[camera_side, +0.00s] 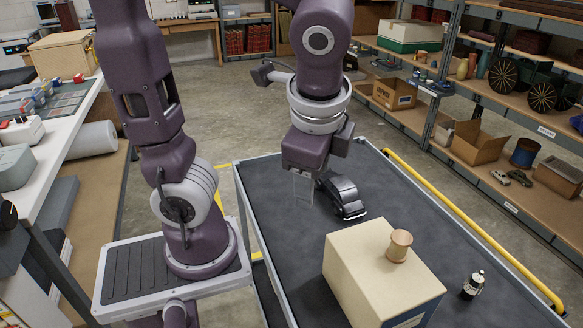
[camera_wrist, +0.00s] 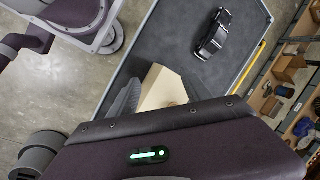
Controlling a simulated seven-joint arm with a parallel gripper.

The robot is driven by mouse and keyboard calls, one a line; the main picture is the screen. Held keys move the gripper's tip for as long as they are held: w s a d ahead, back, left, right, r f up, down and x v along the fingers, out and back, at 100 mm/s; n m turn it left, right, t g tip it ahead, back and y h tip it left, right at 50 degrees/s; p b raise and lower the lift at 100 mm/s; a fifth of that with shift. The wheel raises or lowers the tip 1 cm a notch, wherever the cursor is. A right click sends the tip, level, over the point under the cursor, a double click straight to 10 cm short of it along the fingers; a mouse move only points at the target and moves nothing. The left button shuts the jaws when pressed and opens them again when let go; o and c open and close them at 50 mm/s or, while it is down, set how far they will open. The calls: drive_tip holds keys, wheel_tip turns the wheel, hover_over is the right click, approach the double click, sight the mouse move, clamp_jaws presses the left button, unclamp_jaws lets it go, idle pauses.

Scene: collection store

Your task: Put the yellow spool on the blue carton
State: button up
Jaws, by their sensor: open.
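A tan-yellow spool (camera_side: 399,245) stands upright on top of a large cream box (camera_side: 362,268) with a blue lower band, at the near end of the cart. No other carton that is plainly blue shows on the cart. My gripper (camera_side: 312,190) is open and empty, pointing down above the cart, behind and left of the box and apart from the spool. In the wrist view, the cream box (camera_wrist: 160,86) shows between the fingers of my gripper (camera_wrist: 160,98). The spool is mostly hidden there behind the gripper body.
A black toy car (camera_side: 345,197) sits on the grey cart top (camera_side: 275,230) just right of my gripper. A small dark bottle (camera_side: 473,285) stands right of the box. A yellow rail (camera_side: 470,226) runs along the cart's right side, with loaded shelves beyond.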

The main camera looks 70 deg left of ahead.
drive_tip(key=s+n+t+h, duration=0.1)
drive_tip(key=n, duration=0.2)
drive_tip(key=s+r+n+t+h, duration=0.1)
drive_tip(key=n, duration=0.1)
drive_tip(key=s+r+n+t+h, duration=0.1)
drive_tip(key=s+n+t, duration=0.1)
drive_tip(key=n, duration=0.1)
drive_tip(key=shift+a+r+n, duration=0.1)
drive_tip(key=shift+r+n, duration=0.1)
drive_tip(key=shift+n, duration=0.1)
